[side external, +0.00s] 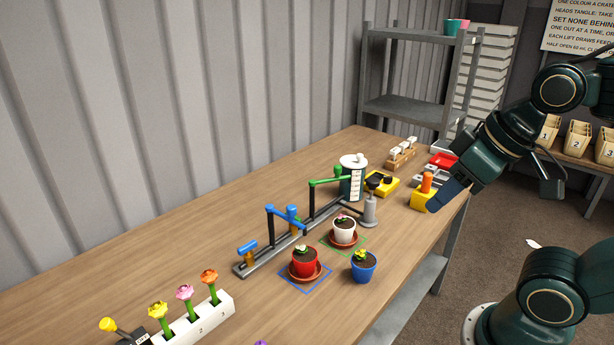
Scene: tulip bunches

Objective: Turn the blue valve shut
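Blue valve parts stand on a grey rail (318,222) on the table. A short blue handle (248,247) sits on a brass-coloured body at the rail's near left end. A blue pipe with a slanting blue bar (285,215) rises from the rail's middle. I cannot tell from this view which blue part is the valve's lever or how far it is turned. My gripper (448,196) is at the right, over the table's right edge beside a yellow block with an orange top (425,190), well apart from the blue parts. Its finger opening is not clear.
A green pipe (325,182) leads to a white-scaled tank (353,175). A red pot (304,262), a white pot (344,230) and a blue pot (363,267) stand in front of the rail. A white flower holder (205,318) is at front left. The table's left back is clear.

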